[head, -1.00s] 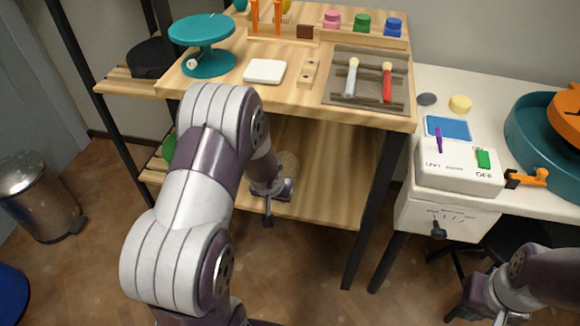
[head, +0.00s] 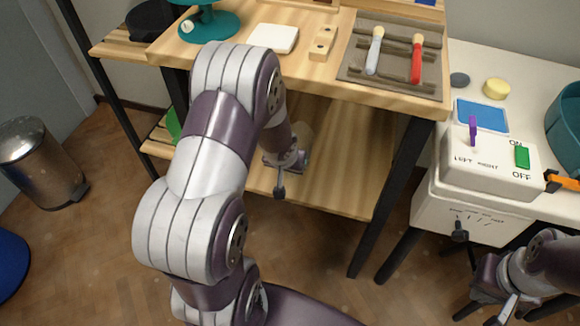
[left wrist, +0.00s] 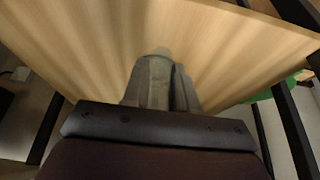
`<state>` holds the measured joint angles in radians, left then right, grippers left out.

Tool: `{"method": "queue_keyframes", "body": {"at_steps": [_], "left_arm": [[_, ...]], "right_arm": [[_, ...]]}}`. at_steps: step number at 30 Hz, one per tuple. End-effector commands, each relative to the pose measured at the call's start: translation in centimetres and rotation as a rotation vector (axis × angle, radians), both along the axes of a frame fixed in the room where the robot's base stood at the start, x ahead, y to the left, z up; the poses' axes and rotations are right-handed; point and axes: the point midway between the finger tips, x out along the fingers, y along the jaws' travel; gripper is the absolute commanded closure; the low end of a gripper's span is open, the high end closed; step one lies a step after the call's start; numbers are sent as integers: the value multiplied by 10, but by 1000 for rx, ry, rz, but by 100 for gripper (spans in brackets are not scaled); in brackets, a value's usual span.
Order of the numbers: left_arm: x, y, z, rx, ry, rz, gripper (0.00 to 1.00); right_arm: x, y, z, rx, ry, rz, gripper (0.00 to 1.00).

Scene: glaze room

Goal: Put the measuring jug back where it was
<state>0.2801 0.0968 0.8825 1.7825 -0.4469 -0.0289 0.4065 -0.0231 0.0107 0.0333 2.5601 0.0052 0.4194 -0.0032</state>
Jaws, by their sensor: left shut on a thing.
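The measuring jug shows only as a small pale, see-through shape (head: 304,134) behind my left wrist in the head view, over the wooden lower shelf (head: 345,165). My left gripper (left wrist: 160,68) is shut on it. In the left wrist view the grey fingers fill the middle, with a pale edge just past their tips; most of the jug is hidden. Whether the jug touches the shelf cannot be told. My right gripper (head: 495,292) is at the lower right, below the white kiln-like box; its fingers are not clear.
Above the shelf, the bench top holds a teal stand (head: 208,24), a white tile (head: 273,38), a wooden block (head: 322,43) and a tool tray (head: 352,66). Black legs (head: 392,205) frame the shelf. A switch box (head: 490,165) stands at right, a bin (head: 40,165) at left.

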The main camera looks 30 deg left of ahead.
Motion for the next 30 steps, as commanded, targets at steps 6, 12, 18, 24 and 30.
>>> {"method": "queue_keyframes", "body": {"at_steps": [6,12,18,24,30], "left_arm": [[0,0,-2,0,0,0,47],[0,0,-2,0,0,0,47],[-5,-1,21,1,-3,0,47],[-26,-6,74,1,-3,0,47],[-42,-10,107,0,-1,1,47]], "right_arm": [[0,0,-2,0,0,0,100],[0,0,-2,0,0,0,100],[0,0,15,0,0,0,100],[0,0,51,0,0,0,100],[0,0,71,0,0,0,100]]}}
